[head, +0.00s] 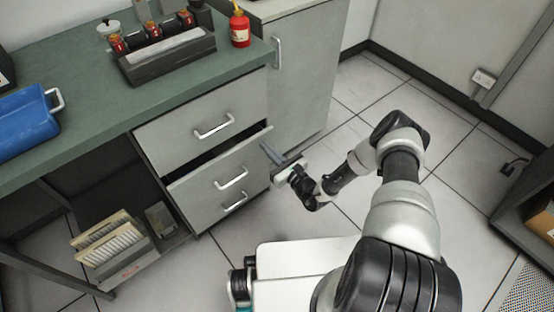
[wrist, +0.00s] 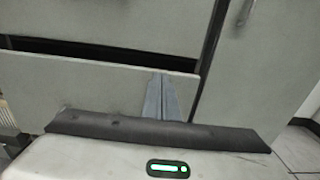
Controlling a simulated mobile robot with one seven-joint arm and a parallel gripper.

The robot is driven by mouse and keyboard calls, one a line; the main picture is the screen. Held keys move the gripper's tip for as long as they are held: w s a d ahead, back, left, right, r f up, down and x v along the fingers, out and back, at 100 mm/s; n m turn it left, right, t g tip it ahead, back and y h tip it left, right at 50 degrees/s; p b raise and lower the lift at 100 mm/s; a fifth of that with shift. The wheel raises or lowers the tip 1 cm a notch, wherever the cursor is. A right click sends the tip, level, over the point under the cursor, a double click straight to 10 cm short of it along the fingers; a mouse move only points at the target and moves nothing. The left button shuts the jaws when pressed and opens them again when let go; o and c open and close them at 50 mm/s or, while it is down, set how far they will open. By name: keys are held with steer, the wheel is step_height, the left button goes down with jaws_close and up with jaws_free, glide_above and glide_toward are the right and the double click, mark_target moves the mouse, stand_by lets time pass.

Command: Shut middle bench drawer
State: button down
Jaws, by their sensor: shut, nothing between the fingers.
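The middle bench drawer (head: 214,187) stands partly open in the head view, its front sticking out below the shut top drawer (head: 188,122). A dark gap shows above its front. It has a silver bar handle (head: 231,179). My gripper (head: 265,148) is shut and empty, its fingers at the right end of the drawer's top edge. In the wrist view the shut fingers (wrist: 163,82) overlap the right part of the middle drawer front (wrist: 105,88); I cannot tell whether they touch it.
A grey cabinet (head: 302,80) stands right of the drawers. On the green benchtop (head: 95,98) are a blue tray (head: 25,122), a dark rack (head: 170,58) and a red bottle (head: 240,29). The floor (head: 345,92) right of the drawers is clear. A shelf with cards (head: 108,242) is at lower left.

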mark_target(256, 136)
steer(key=shift+x, duration=1.35)
steer(key=b+x, duration=0.2)
steer(key=x, duration=0.2)
steer(key=shift+w+a, duration=0.15)
steer(key=shift+w, duration=0.05)
steer(key=shift+w+r, duration=0.1)
steer(key=shift+r, duration=0.1)
